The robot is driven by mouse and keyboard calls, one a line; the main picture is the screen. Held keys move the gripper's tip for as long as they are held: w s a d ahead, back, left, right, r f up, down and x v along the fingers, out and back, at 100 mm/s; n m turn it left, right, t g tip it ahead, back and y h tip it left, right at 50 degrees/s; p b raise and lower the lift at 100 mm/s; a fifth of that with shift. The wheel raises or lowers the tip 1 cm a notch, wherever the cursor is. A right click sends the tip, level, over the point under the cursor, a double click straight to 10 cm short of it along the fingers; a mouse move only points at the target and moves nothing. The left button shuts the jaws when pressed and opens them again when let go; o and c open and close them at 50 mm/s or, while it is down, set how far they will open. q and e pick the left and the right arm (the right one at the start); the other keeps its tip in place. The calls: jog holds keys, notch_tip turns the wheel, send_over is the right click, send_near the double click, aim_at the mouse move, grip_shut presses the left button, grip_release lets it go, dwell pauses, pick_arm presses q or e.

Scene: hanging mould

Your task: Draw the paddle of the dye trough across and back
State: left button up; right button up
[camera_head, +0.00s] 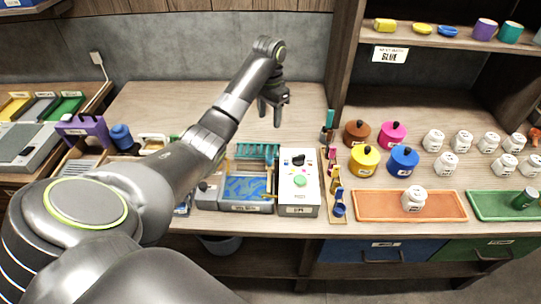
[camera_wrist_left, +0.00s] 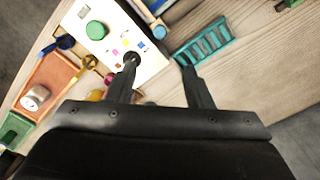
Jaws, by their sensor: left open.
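The dye trough (camera_head: 247,188) is a grey tray with blue liquid on the bench, left of the white control box (camera_head: 299,182). A thin yellowish upright piece (camera_head: 270,180) shows at its right end; I cannot tell whether it is the paddle. A teal slatted rack (camera_head: 257,151) stands behind the trough, and it also shows in the left wrist view (camera_wrist_left: 205,44). My left gripper (camera_head: 273,108) is open and empty, above the bench behind the trough and rack. In the left wrist view its fingers (camera_wrist_left: 157,66) point toward the box and rack. My right gripper is out of view.
Brown, pink, yellow and blue lidded pots (camera_head: 365,160) and several white jars stand at right. Orange (camera_head: 385,206) and green trays lie along the front edge. A purple carrier (camera_head: 82,130) stands at left. The back bench is clear around my gripper.

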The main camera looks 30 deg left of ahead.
pick_arm(q)
jog(key=b, duration=0.9)
send_over(270, 157)
notch_tip(270, 157, down, 10)
jog(key=shift+s+r, duration=0.1)
jog(key=shift+r, duration=0.1)
notch_tip(270, 157, down, 7)
jog(key=shift+r+p, duration=0.1)
jog(key=shift+p, duration=0.8)
jog(key=shift+f, duration=0.5)
grip_shut()
